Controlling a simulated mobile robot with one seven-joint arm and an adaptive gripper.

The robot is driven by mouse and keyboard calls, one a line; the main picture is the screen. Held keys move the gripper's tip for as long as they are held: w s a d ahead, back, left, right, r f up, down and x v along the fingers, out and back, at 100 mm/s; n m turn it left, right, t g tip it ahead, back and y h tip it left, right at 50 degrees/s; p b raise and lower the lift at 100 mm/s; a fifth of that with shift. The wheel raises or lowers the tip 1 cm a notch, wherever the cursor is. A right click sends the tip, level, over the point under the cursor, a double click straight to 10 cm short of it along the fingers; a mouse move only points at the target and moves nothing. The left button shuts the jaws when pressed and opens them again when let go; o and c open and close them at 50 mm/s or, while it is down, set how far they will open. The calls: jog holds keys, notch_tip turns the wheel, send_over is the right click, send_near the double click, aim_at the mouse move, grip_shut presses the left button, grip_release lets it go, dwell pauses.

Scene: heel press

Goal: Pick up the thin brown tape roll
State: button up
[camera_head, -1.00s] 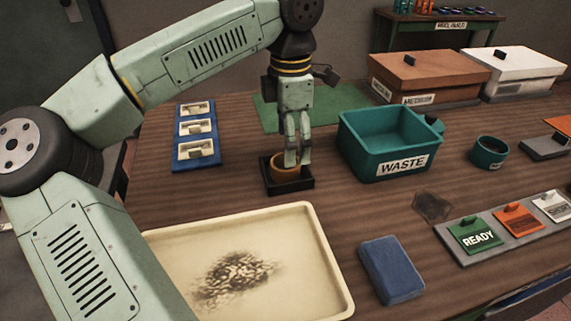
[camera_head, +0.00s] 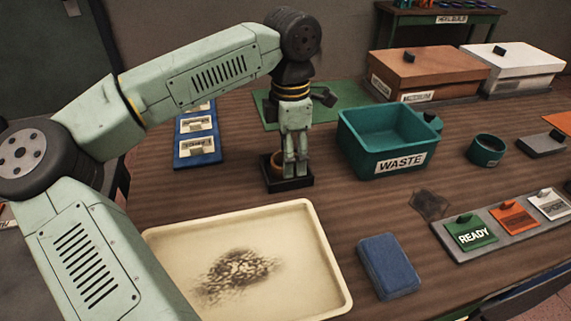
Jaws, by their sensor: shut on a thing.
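The brown tape roll (camera_head: 277,160) sits in the small black square tray (camera_head: 302,184), partly hidden behind my fingers. My gripper (camera_head: 289,176) points straight down into the tray and its fingers are shut on the roll's near side. The roll shows no clear gap above the tray, and I cannot tell whether it touches the tray's floor.
A teal WASTE bin (camera_head: 402,163) stands close on the right. A blue rack (camera_head: 198,159) of labelled pieces lies to the left. A cream tray (camera_head: 310,275) with dark debris and a blue block (camera_head: 390,267) lie in front. A green mat (camera_head: 332,113) lies behind.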

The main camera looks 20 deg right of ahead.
jog(key=c, duration=0.5)
jog(key=shift+r, duration=0.15)
jog(key=shift+r+b, duration=0.3)
notch_tip(320, 180, up, 2)
jog(key=shift+r+b, duration=0.1)
jog(key=shift+b, duration=0.4)
jog(key=shift+s+d+r+b, duration=0.15)
jog(key=shift+s+d+b, duration=0.2)
jog(key=shift+s, duration=0.3)
jog(key=s+d+r, duration=0.1)
jog(key=s, duration=0.3)
jog(key=s+d+r+b, duration=0.1)
jog(key=s+d+r, duration=0.1)
jog(key=s, duration=0.3)
jog(key=s+d+r, duration=0.1)
jog(key=s+d, duration=0.1)
jog(key=s, duration=0.2)
jog(key=shift+s+r, duration=0.35)
